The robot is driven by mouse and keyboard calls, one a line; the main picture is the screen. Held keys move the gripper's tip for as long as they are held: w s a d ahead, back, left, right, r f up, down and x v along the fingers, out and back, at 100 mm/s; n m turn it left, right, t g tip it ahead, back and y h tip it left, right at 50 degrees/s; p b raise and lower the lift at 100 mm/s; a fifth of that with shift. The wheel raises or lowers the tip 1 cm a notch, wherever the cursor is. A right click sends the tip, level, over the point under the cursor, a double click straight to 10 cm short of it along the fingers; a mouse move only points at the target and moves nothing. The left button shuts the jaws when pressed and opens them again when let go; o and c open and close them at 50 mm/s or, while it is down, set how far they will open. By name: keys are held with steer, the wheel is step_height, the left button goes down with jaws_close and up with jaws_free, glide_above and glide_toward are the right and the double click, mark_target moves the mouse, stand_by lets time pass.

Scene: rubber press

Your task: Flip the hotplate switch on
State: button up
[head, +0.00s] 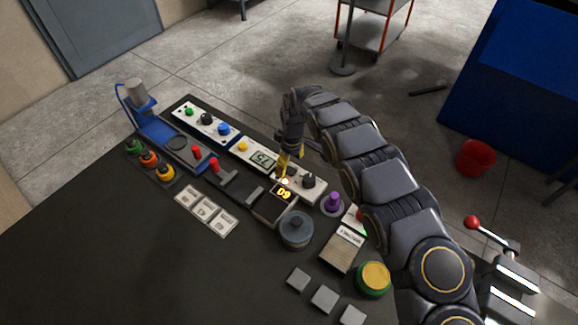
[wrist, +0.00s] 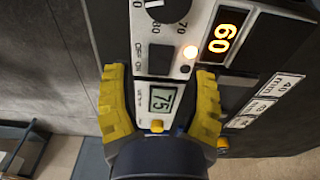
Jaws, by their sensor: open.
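The hotplate switch (wrist: 161,60) is a dark rocker on a white panel, beside OFF and ON labels, in the wrist view. A small round lamp (wrist: 190,52) next to it glows warm white. An orange display (wrist: 222,38) reads 60. My gripper (wrist: 160,78) has yellow fingers spread apart on either side of the panel, with nothing between them. In the head view my gripper (head: 285,165) points down over the white panel (head: 300,189) and hides part of it, including the switch. Whether the fingertips touch the panel, I cannot tell.
A dial knob (head: 308,181) stands on the same panel, and a purple knob (head: 333,202) to its right. A grey-lidded pot (head: 296,229) stands in front. A second display (wrist: 162,98) reads 75. The dark table (head: 90,245) is clear at the front left.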

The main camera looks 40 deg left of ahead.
mark_target(292, 171)
step_height(292, 171, up, 10)
steer(key=shift+d, duration=0.35)
stand_by(0.4)
steer(key=w+d+r+m+h, duration=0.1)
steer(key=w+d+r+m, duration=0.15)
steer(key=d+r, duration=0.45)
steer(key=w+d+r+m+h, duration=0.15)
steer(key=d+m, duration=0.25)
steer(key=d, duration=0.6)
steer(key=s+d+r+m, duration=0.2)
steer(key=d+r, duration=0.1)
steer(key=d, duration=0.3)
steer(key=s+d+r+m, duration=0.2)
steer(key=s+d+r, duration=0.15)
steer(key=d, duration=0.35)
steer(key=s+d+r+m, duration=0.3)
steer(key=s+d+m, duration=0.1)
steer(key=s+d, duration=0.4)
steer(key=s+d+f+m+g+y, duration=0.1)
steer(key=s+d+f+m, duration=0.1)
steer(key=s, duration=1.5)
steer(key=shift+m+g+y, duration=0.35)
steer(key=shift+m+g, duration=0.05)
steer(key=shift+m, duration=0.35)
